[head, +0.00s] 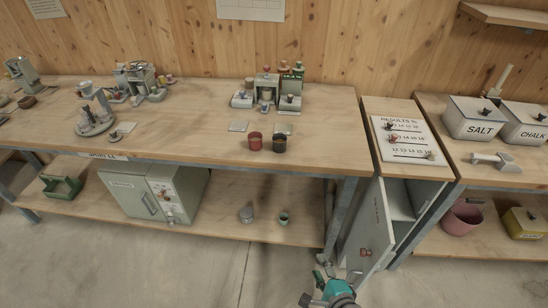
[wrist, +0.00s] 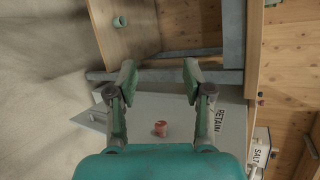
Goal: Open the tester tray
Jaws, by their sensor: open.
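I cannot tell for sure which part is the tester tray. A grey device group (head: 266,88) with coloured knobs and small light trays stands at the back middle of the bench; the trays are too small to read. My gripper (head: 318,282) is low in front of the bench, well away from that group. In the wrist view my gripper (wrist: 159,78) is open, with nothing between its fingers. Beyond them is a grey cabinet door (wrist: 145,108) with a red knob (wrist: 160,128), apart from the fingers.
The door (head: 366,225) of the cabinet under the results board (head: 405,138) stands open beside my gripper. A red cup (head: 255,141) and a dark cup (head: 280,143) stand near the bench's front edge. A grey box (head: 135,195) sits on the lower shelf. The floor at front left is clear.

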